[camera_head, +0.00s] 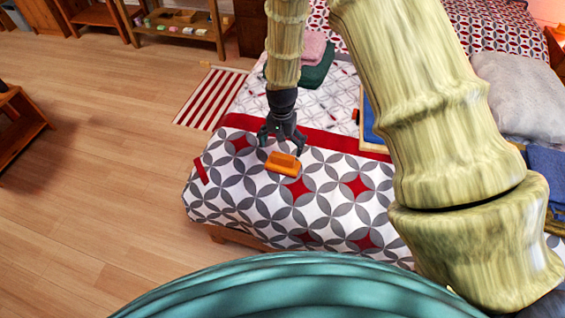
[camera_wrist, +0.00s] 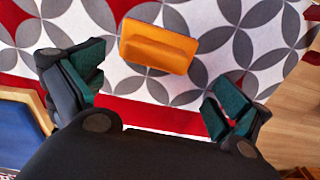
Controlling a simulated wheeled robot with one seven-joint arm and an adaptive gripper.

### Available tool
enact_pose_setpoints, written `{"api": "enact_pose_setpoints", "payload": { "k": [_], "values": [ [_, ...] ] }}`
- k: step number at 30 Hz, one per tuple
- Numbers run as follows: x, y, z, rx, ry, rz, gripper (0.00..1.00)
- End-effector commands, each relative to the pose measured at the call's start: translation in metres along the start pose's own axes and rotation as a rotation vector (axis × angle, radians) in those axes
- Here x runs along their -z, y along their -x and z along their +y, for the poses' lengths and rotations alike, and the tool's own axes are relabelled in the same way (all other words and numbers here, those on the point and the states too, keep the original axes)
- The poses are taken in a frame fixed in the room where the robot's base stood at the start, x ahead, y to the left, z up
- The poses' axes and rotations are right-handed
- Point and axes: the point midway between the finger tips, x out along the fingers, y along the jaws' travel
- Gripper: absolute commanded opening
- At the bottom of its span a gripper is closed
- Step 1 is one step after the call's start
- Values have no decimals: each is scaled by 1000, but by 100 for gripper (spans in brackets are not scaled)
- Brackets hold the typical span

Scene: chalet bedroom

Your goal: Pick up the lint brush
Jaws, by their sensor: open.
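An orange block-like object with a raised ridge, seemingly the lint brush, (camera_head: 283,164) lies on the patterned bedspread near the foot of the bed. In the wrist view the lint brush (camera_wrist: 158,46) sits at the upper middle, beyond the fingertips and between their lines. My gripper (camera_head: 283,143) is above the bed, just behind the lint brush in the head view. Its dark fingers are spread wide with nothing between them, as the wrist view also shows for my gripper (camera_wrist: 155,88). I see no contact with the brush.
A blue-centred framed tray (camera_head: 368,128) lies to the right on the bed (camera_head: 320,212). Folded pink and green cloths (camera_head: 316,62) lie farther back. A small red item (camera_head: 201,171) is at the bed's left edge.

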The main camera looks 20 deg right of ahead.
Motion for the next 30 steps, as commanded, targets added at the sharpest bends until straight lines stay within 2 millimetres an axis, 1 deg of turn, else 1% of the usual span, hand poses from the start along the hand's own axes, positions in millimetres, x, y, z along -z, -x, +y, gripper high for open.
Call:
{"api": "enact_pose_setpoints", "payload": {
  "k": [8,16,21,30],
  "values": [
    [0,-11,2,-1,-2,-1,100],
    [0,-41,6,0,-5,-1,100],
    [0,-54,6,-1,-5,-1,100],
    [0,-57,6,0,-5,0,100]
  ]
}}
